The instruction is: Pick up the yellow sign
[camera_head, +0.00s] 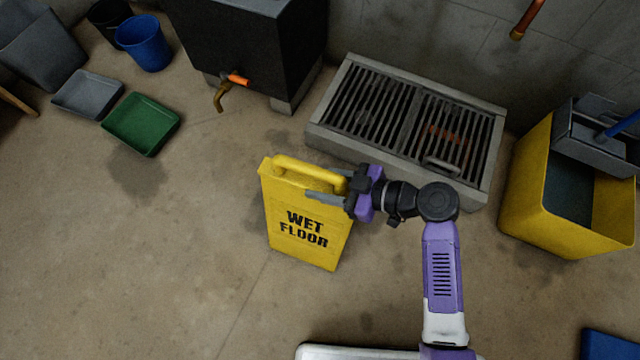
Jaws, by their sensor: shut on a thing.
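The yellow sign (304,222) stands in the middle of the camera_head view, a little tilted in the picture, with "WET FLOOR" in black on its front. It has a rounded yellow handle along its top edge. My gripper (328,187) reaches in from the right and is shut on the sign's upper right part, near the handle's right end. One grey finger lies across the front face; the other is mostly hidden behind the handle. I cannot tell whether the sign's lower edge touches the floor.
A grated drain unit (408,125) lies behind the sign. A black tank (250,45) with a brass tap stands behind left. A yellow mop bucket (530,195) is at right. Green (141,124) and grey (88,94) trays and a blue bucket (144,43) are upper left. Floor at left is clear.

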